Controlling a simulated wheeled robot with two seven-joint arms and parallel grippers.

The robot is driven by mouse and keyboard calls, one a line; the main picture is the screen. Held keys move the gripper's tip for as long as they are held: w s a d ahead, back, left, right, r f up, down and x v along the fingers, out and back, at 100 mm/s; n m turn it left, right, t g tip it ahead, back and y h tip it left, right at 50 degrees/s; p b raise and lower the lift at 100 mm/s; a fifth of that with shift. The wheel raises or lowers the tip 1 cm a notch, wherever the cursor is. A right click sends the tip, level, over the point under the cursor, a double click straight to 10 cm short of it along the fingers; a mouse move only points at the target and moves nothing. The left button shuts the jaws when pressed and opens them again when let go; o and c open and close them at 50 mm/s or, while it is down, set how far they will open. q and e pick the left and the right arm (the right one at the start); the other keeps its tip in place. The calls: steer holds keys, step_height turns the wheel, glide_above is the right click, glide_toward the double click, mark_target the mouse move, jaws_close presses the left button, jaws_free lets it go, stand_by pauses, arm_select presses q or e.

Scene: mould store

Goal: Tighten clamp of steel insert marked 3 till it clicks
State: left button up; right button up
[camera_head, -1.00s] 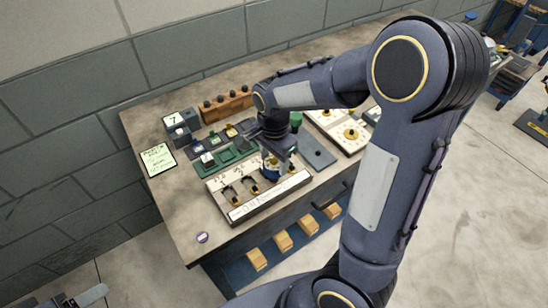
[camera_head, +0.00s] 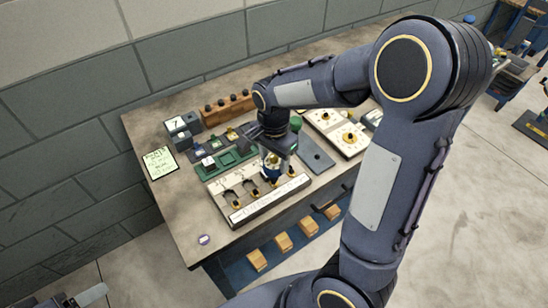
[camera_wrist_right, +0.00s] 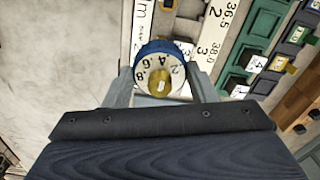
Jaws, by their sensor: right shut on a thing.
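My right gripper (camera_head: 271,164) is down at the white clamp board (camera_head: 243,215) on the bench. It is shut on a blue-rimmed round knob (camera_head: 267,173). In the right wrist view the fingers of my right gripper (camera_wrist_right: 163,82) sit on either side of the knob (camera_wrist_right: 162,47). Its pale dial face carries 2, 4, 6, 8 and a brass centre. The board's number strip (camera_wrist_right: 208,60) shows 2 and 3 beside the knob. The steel insert and the clamp under the knob are hidden.
Green trays (camera_head: 232,158) lie behind the board, with a wooden block holding dark knobs (camera_head: 230,105) farther back. A second pale board (camera_head: 340,132) and a grey plate (camera_head: 316,154) lie right. A green note (camera_head: 160,162) lies left. The bench's front left is mostly clear.

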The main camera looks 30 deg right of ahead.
steer(key=shift+r+p, duration=1.05)
steer(key=shift+r, duration=0.4)
steer(key=shift+f, duration=0.1)
